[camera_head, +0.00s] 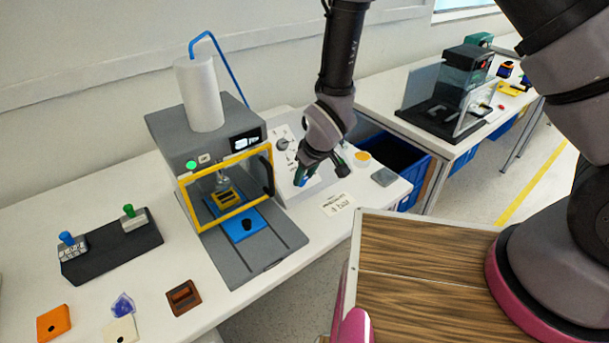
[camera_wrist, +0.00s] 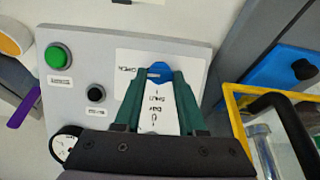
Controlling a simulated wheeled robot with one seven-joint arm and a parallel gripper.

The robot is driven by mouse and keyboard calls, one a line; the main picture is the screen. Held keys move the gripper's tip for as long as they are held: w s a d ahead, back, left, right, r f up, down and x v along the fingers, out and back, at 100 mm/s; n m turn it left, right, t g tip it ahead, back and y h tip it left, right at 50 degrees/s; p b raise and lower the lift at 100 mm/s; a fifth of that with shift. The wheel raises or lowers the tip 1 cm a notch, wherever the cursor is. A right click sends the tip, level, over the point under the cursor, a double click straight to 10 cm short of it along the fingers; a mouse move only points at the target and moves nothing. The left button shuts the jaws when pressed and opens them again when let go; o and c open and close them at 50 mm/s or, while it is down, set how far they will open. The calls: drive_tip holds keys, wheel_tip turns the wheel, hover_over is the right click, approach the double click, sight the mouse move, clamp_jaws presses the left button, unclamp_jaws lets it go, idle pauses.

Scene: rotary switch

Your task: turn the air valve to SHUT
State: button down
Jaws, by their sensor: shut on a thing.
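The blue air valve (camera_wrist: 159,71) sits on a white label plate on a grey sloped panel, with OPEN lettered to its left and SHUT below it in the wrist view. My gripper (camera_wrist: 160,82) is closed on the valve, one green finger on each side. In the head view my gripper (camera_head: 304,172) reaches down to the panel (camera_head: 288,195), and blue shows at its fingertips. The fingers cover part of the valve, so I cannot tell exactly which way its handle points.
A green button (camera_wrist: 59,56), a black knob (camera_wrist: 97,92) and a gauge (camera_wrist: 66,143) share the panel. The yellow-framed guard door (camera_head: 228,190) of the grey press stands just left of my gripper in the head view. A blue bin (camera_head: 385,155) is behind.

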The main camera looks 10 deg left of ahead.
drive_tip(key=shift+n, duration=0.3)
drive_tip(key=n, duration=0.1)
drive_tip(key=n+t, duration=0.1)
drive_tip(key=n, duration=0.1)
drive_tip(key=shift+s+a+h, duration=0.1)
drive_tip(key=shift+s+h, duration=0.1)
drive_tip(key=shift+h, duration=0.1)
drive_tip(key=n+t, duration=0.1)
drive_tip(key=n, duration=0.3)
drive_tip(key=shift+s+f, duration=0.1)
drive_tip(key=shift+s, duration=0.05)
drive_tip(key=n+t, duration=0.1)
drive_tip(key=n, duration=0.3)
drive_tip(key=shift+s+f+n+t, duration=0.1)
drive_tip(key=shift+n+t, duration=0.9)
drive_tip(key=shift+n, duration=1.3)
drive_tip(key=shift+c, duration=2.4)
unclamp_jaws()
